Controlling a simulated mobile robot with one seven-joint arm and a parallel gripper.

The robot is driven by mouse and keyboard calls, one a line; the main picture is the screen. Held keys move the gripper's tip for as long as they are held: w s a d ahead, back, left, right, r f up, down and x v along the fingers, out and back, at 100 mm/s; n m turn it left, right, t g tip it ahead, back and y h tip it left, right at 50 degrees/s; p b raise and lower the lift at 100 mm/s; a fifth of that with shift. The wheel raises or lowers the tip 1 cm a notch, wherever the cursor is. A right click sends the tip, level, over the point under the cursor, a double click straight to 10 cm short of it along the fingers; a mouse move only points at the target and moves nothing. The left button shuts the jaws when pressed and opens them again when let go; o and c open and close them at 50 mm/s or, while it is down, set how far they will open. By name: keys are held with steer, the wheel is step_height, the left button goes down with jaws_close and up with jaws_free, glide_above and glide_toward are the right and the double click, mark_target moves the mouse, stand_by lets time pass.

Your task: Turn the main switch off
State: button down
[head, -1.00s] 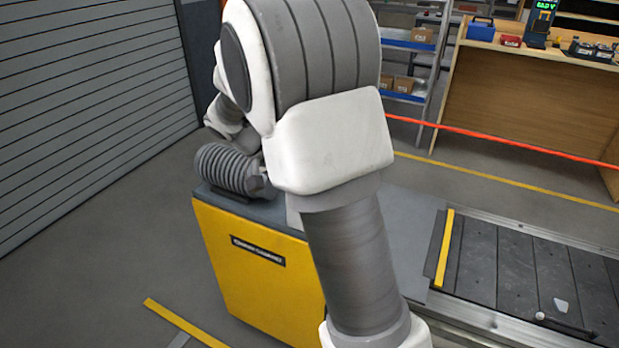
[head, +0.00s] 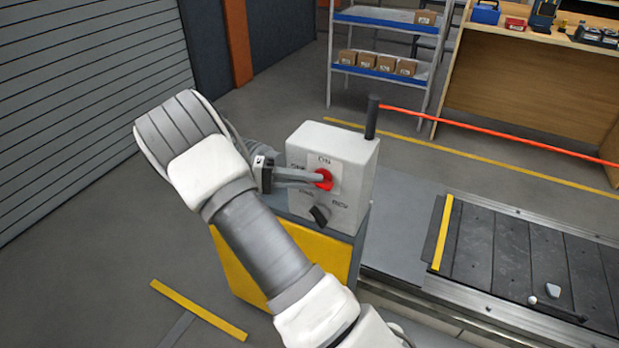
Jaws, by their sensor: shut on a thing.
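The main switch is a red rotary knob (head: 326,180) on the front of a pale grey control box (head: 358,165), below the label ON. My gripper (head: 318,178) reaches it from the left, with its fingers shut on the red knob. The fingers cover part of the knob, so I cannot tell its exact setting. A black selector knob (head: 319,215) sits below it on the same face, beside a label that reads REV. My arm comes up from the bottom of the head view and bends over at the left of the box.
The box stands on a yellow cabinet (head: 325,265). A slat conveyor (head: 500,245) runs to the right, with a small pale piece (head: 552,290) and a dark rod on it. A red barrier line (head: 480,130) leaves a dark post (head: 372,117) behind the box. Shelves stand behind.

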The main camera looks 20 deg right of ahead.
steer(key=shift+f+g+h, duration=0.1)
steer(key=shift+g+h, duration=0.3)
steer(key=shift+h, duration=0.1)
steer(key=shift+n, duration=0.3)
steer(key=c, duration=0.9)
jaws_free()
steer(key=shift+o, duration=0.2)
steer(key=shift+a, duration=0.1)
